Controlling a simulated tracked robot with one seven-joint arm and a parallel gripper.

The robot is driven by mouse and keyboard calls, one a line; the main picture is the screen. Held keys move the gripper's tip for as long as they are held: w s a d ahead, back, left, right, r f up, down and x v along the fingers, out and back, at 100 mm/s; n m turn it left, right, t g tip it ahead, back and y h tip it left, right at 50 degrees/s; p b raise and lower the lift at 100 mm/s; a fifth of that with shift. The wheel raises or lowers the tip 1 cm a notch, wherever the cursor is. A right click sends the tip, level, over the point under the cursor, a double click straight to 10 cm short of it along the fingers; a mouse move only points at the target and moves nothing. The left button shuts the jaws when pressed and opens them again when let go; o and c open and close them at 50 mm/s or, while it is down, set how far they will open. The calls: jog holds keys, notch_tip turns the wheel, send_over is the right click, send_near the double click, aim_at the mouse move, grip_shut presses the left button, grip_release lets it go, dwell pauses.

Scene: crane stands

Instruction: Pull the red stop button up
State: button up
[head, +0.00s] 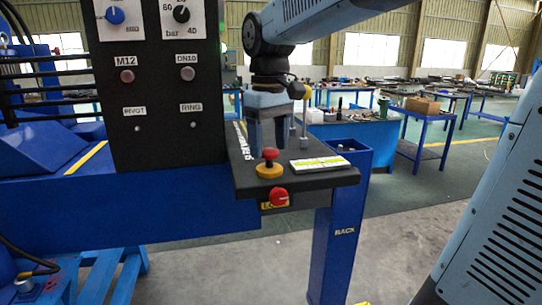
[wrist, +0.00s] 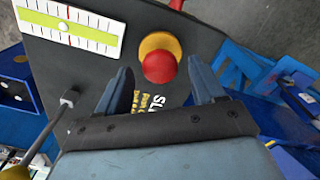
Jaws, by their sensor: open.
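The red stop button (head: 270,154) sits on a yellow round base (head: 269,170) on top of the dark console shelf (head: 240,183). In the wrist view the red button (wrist: 159,67) lies between and just beyond the fingertips, with its yellow base (wrist: 163,43) behind it. My gripper (head: 268,150) points down over the shelf, close to the button; it also shows in the wrist view (wrist: 160,75). Its two fingers are apart, one on each side of the button, with gaps visible. Nothing is held.
A red rotary knob (head: 279,197) is on the shelf's front face. A white-and-yellow scale strip (head: 320,164) lies right of the button. A thin upright metal lever (head: 304,130) stands behind it. The black panel (head: 165,90) rises at left. Open floor lies in front.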

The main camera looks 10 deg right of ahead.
aim_at(270, 149)
jog(key=shift+r, duration=2.75)
jog(key=shift+s+d+f, duration=0.1)
